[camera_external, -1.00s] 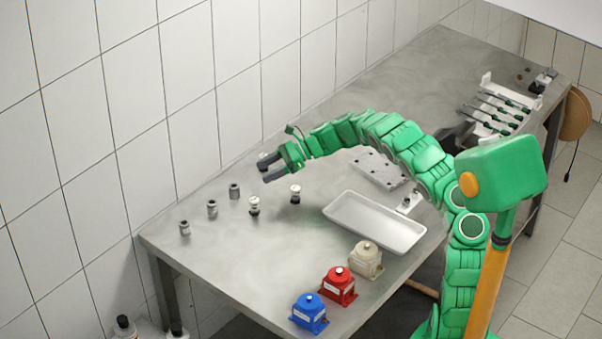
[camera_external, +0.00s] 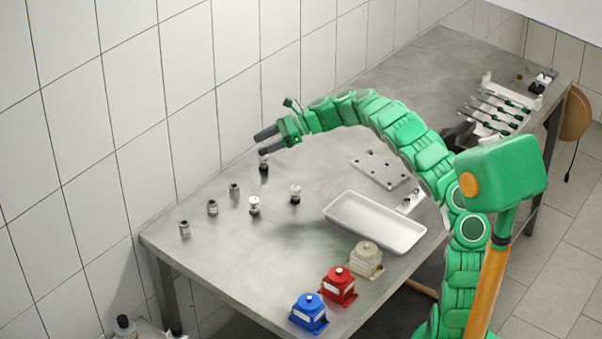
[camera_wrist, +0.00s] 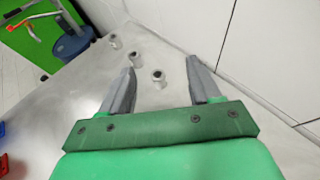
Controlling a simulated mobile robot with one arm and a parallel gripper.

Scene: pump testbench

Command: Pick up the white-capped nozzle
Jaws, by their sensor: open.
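Three small nozzles with pale or white tops stand upright on the metal table: one dark-bodied white-capped nozzle (camera_external: 264,163) just below my fingertips in the external view, one (camera_external: 295,194) to the right, and one (camera_external: 254,206) nearer the front. My gripper (camera_external: 265,142) is open and empty, raised above the table near the wall. In the wrist view its two fingers (camera_wrist: 162,65) are spread wide, with a nozzle (camera_wrist: 158,77) visible in the gap, apparently standing beyond the fingers. I cannot tell from that view which nozzle it is.
Several grey nozzles (camera_external: 212,208) stand toward the left table edge. A white tray (camera_external: 340,222), a drilled plate (camera_external: 380,168) and blue (camera_external: 309,313), red (camera_external: 339,286) and beige (camera_external: 366,259) housings lie to the right. The tiled wall (camera_external: 230,100) is close behind my gripper.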

